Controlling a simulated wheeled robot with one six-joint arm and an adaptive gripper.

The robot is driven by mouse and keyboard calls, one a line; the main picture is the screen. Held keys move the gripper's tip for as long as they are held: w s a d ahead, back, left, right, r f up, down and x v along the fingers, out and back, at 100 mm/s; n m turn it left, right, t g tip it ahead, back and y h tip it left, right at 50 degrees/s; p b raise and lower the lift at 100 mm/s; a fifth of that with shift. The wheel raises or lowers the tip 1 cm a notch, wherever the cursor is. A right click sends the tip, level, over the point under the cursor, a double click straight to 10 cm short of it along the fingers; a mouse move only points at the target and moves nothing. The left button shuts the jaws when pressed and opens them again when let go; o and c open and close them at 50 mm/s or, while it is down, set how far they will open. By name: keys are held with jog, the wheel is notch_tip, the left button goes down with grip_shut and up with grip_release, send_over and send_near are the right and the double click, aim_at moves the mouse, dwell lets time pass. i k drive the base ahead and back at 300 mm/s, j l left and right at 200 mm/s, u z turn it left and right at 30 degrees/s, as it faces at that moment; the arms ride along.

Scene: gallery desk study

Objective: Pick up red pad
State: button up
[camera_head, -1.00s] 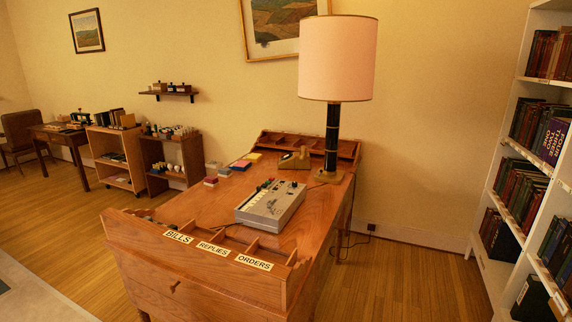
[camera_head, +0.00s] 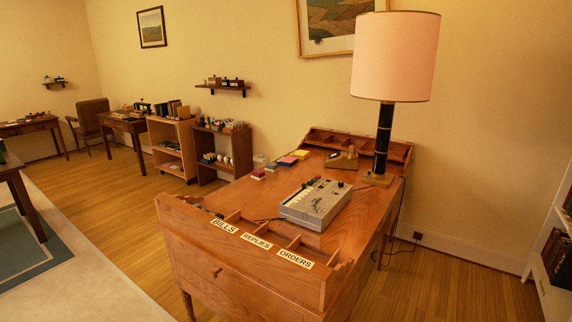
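Several small coloured pads lie on the far left part of the wooden desk (camera_head: 262,203). One flat pad there looks red or pink (camera_head: 287,161), between a yellow pad (camera_head: 300,154) and a small blue one (camera_head: 271,168). A small block with a reddish top (camera_head: 258,173) lies nearer the desk's left edge. They are too small to tell which one is the red pad. My gripper is not in view.
A grey device (camera_head: 315,203) sits mid-desk, and a tall lamp (camera_head: 385,140) stands at the right back. Labelled compartments (camera_head: 255,241) line the near edge. Low shelves (camera_head: 222,150) stand behind the desk. Wooden floor (camera_head: 120,205) is open to the left.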

aim_at(257, 174)
jog(key=i+j+u, duration=0.2)
jog(key=j+u, duration=0.2)
jog(key=i+j+u, duration=0.7)
jog(key=j+u, duration=0.15)
jog(key=i+j+u, duration=0.4)
jog(key=i+u, duration=0.4)
jog(key=i+z, duration=0.15)
jog(key=i, duration=0.35)
jog(key=i+j+z, duration=0.15)
jog(key=i, duration=0.4)
jog(key=i+z, duration=0.1)
jog(key=i, duration=0.4)
jog(key=i+z, duration=0.25)
jog(key=i, duration=0.65)
jog(key=i+j+z, duration=0.2)
jog(key=i, duration=0.7)
jog(key=i+z, duration=0.45)
jog(key=i, duration=0.15)
jog(key=i+j+z, duration=0.2)
jog(key=i+z, duration=0.5)
jog(key=z, duration=0.25)
jog(key=i+z, duration=0.25)
jog(key=z, duration=0.25)
jog(key=i+j+z, duration=0.2)
jog(key=z, duration=0.3)
jog(key=i+j+z, duration=0.2)
jog(key=z, duration=0.25)
jog(key=i+j+z, duration=0.65)
jog(key=z, duration=0.2)
jog(key=j, duration=0.1)
